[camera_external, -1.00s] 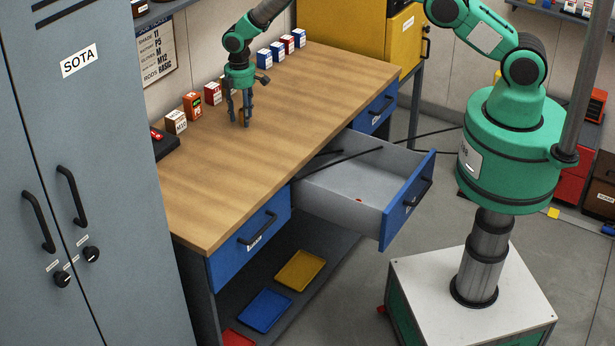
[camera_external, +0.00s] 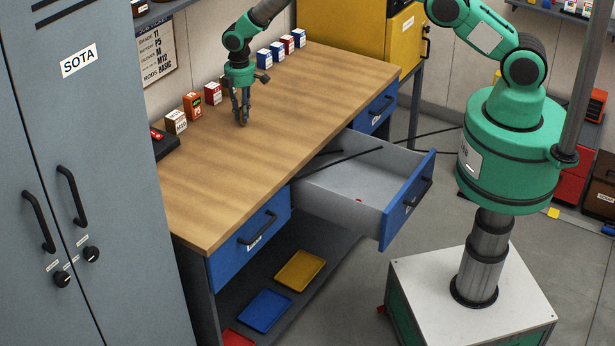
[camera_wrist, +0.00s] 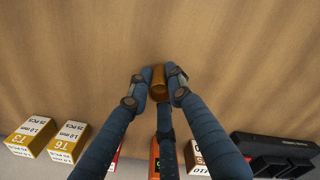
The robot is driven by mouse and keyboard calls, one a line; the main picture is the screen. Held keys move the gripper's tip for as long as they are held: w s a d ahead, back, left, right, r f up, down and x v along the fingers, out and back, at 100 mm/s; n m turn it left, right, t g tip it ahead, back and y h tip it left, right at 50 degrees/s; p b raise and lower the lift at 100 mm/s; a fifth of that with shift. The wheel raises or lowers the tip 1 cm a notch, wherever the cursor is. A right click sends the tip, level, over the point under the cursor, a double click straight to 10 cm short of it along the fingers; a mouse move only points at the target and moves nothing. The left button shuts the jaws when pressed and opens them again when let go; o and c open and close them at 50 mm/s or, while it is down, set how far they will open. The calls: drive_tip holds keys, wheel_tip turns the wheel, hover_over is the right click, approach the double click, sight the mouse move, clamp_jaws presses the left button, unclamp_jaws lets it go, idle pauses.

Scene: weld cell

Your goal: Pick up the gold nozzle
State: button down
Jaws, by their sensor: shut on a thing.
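The gold nozzle (camera_wrist: 158,82), a small gold-brown cylinder, shows between my fingertips in the wrist view. My gripper (camera_wrist: 158,84) is shut on it, with blue fingers on its left, right and near sides. In the external view my gripper (camera_external: 242,118) points down at the wooden bench top, near the row of boxes at the back. The nozzle is hidden behind my fingers there. I cannot tell whether the nozzle still touches the bench.
Along the bench's back edge stand an orange box (camera_external: 192,105), a red-and-white box (camera_external: 213,93), a white-brown box (camera_external: 176,122) and several blue or red boxes. A black device (camera_external: 164,143) lies beside them. An open drawer (camera_external: 345,185) juts out in front. The bench's near part is clear.

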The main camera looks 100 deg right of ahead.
drive_tip(key=shift+r, duration=1.65)
drive_tip(key=s+a, duration=0.2)
drive_tip(key=s, duration=0.2)
drive_tip(key=s+a+b, duration=0.1)
drive_tip(key=s+a, duration=0.1)
drive_tip(key=s, duration=0.2)
drive_tip(key=s+a+r, duration=0.1)
drive_tip(key=s+a, duration=0.2)
drive_tip(key=s, duration=0.1)
drive_tip(key=shift+s+r, duration=0.1)
drive_tip(key=shift+s, duration=0.25)
drive_tip(key=shift+s+a, duration=0.3)
drive_tip(key=shift+s, duration=0.35)
drive_tip(key=shift+a, duration=0.1)
